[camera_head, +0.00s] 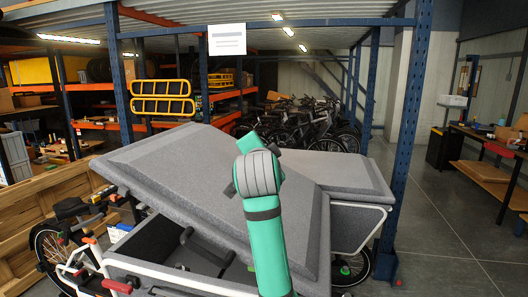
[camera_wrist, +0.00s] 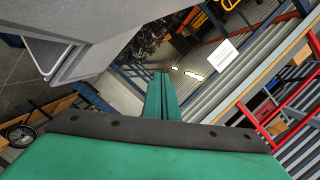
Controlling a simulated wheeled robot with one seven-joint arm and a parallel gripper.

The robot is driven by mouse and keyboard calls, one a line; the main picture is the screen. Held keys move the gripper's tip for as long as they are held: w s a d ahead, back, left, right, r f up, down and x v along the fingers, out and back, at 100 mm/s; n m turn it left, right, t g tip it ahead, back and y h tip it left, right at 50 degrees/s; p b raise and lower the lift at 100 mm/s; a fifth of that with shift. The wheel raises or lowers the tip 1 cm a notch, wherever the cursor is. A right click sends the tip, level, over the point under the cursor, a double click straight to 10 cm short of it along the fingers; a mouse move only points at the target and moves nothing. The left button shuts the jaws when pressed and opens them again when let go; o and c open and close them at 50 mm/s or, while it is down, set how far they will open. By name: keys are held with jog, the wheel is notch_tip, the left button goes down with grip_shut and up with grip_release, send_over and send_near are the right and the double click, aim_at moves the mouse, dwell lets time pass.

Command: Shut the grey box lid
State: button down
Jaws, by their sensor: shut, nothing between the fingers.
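The grey box lid (camera_head: 180,165) is a large felt-like panel on a cargo bike. It stands partly open, tilted above the box (camera_head: 165,275), whose dark inside shows below it. My green arm reaches up in front of the lid and hides part of its right side. My gripper (camera_wrist: 161,92) is shut and empty in the wrist view. In the head view its fingers are mostly hidden behind my grey wrist joint. A grey surface (camera_wrist: 110,25), seemingly the lid, fills the upper left of the wrist view. I cannot tell whether the gripper touches it.
A second grey cover (camera_head: 340,172) lies to the right of the lid. A blue rack post (camera_head: 405,130) stands close behind on the right. A wooden crate (camera_head: 40,215) is at the left, and parked bikes (camera_head: 310,120) stand behind. Open floor (camera_head: 440,240) lies at the right.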

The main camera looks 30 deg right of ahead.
jog(key=shift+w, duration=0.2)
dwell(0.4)
jog(key=s+a+r, duration=0.6)
jog(key=s, duration=0.1)
jog(key=shift+s+a+r, duration=0.15)
jog(key=shift+a+r, duration=0.05)
dwell(0.5)
dwell(0.3)
